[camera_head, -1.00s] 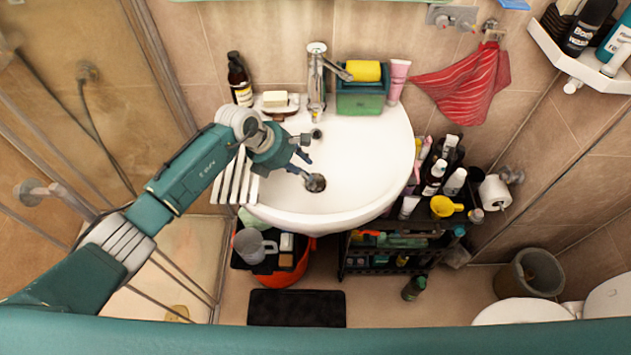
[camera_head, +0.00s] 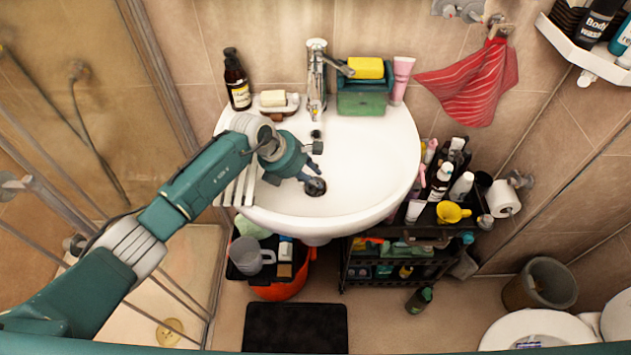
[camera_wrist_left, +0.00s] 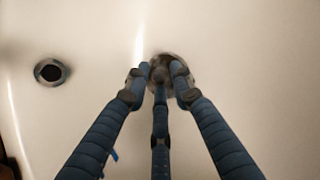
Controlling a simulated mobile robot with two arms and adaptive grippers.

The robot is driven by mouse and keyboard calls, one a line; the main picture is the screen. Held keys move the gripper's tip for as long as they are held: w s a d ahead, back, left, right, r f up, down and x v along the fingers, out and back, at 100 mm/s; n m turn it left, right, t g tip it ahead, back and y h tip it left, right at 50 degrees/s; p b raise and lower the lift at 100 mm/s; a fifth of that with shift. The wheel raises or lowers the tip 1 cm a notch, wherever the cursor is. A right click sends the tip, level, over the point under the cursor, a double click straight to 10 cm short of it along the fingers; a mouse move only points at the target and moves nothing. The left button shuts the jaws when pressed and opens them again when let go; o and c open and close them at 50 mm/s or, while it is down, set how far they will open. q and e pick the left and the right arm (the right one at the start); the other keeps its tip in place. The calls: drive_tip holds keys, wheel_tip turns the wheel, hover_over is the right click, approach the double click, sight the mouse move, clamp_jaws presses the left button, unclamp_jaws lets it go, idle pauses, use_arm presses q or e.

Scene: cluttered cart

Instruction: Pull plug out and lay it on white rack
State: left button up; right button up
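The dark round plug (camera_head: 315,187) sits in the basin of the white sink. In the left wrist view the plug (camera_wrist_left: 172,84) is partly covered by my fingers. My left gripper (camera_head: 315,168) reaches over the basin from the left, with its dark fingers beside the plug. In the left wrist view the three fingertips of this gripper (camera_wrist_left: 162,72) come together over the plug. I cannot tell whether they grip it or only stand around it. The white slatted rack (camera_head: 238,188) is at the sink's left edge, partly under my arm. My right gripper is not in view.
The faucet (camera_head: 317,75), soap dish (camera_head: 277,108), brown bottle (camera_head: 237,80) and green sponge holder (camera_head: 362,100) line the sink's back. A dark round hole (camera_wrist_left: 51,72) shows left of the plug. A crowded black cart (camera_head: 400,255) stands right. The basin's right side is clear.

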use_arm(q)
clamp_jaws()
drive_tip(key=shift+d+r, duration=0.1)
drive_tip(key=shift+r, duration=0.05)
drive_tip(key=shift+r+p, duration=1.6)
drive_tip(key=shift+r, duration=0.7)
